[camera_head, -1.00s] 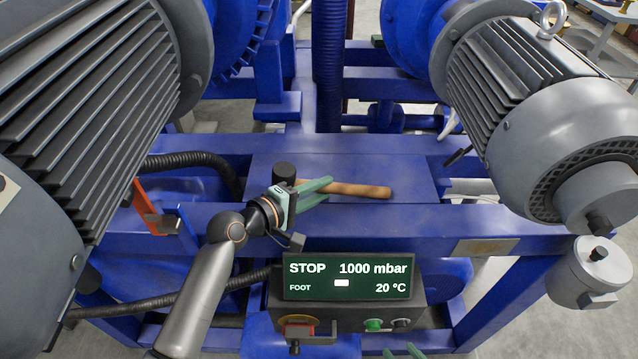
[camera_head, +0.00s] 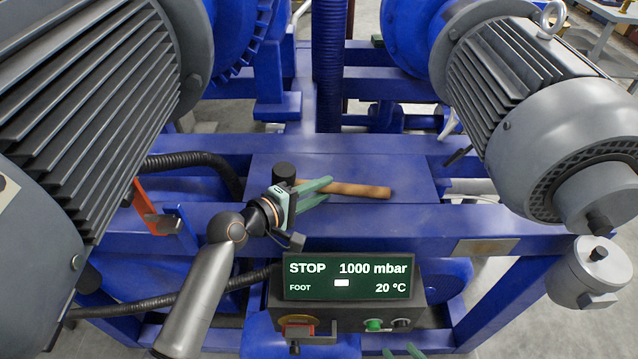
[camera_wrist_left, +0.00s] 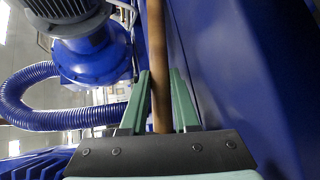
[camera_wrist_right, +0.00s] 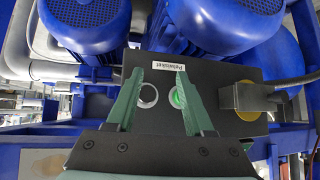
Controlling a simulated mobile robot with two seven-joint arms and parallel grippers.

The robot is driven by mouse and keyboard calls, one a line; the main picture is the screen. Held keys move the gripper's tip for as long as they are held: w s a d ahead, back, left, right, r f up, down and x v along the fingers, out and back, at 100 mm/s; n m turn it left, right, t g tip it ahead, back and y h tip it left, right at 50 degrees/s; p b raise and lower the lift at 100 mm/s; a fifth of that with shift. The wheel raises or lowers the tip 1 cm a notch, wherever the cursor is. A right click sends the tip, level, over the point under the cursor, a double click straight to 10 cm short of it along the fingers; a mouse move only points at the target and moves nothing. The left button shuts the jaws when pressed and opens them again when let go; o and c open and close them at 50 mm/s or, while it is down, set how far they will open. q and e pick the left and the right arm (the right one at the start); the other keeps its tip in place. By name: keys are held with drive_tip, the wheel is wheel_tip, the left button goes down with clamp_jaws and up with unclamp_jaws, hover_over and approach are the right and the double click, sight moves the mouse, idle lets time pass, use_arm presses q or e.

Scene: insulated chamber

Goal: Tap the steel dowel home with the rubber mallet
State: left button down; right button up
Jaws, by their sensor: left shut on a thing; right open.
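The rubber mallet lies on the blue frame's flat plate, with its black head (camera_head: 284,172) at the left and its wooden handle (camera_head: 362,191) pointing right. My left gripper (camera_head: 326,190) is shut on the handle near the head. In the left wrist view the mallet's handle (camera_wrist_left: 156,50) runs between the green fingers. My right gripper (camera_wrist_right: 155,88) is open and empty in front of a dark control box; only its fingertips show at the bottom of the head view (camera_head: 402,352). I cannot make out the steel dowel in any view.
A control box with a display (camera_head: 347,277) reading STOP, 1000 mbar, stands in front of the plate. Large grey motors (camera_head: 90,110) flank the frame left and right (camera_head: 550,110). An orange bracket (camera_head: 152,208) and black hoses are at the left. The plate's right part (camera_head: 415,180) is clear.

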use_arm(q)
drive_tip(key=shift+r, duration=0.1)
wheel_tip(320, 180, up, 5)
drive_tip(key=p, duration=0.5)
drive_tip(key=shift+f, duration=0.2)
drive_tip(key=shift+r+p, duration=0.6)
drive_tip(key=shift+r, duration=0.15)
drive_tip(key=shift+s+f, duration=0.1)
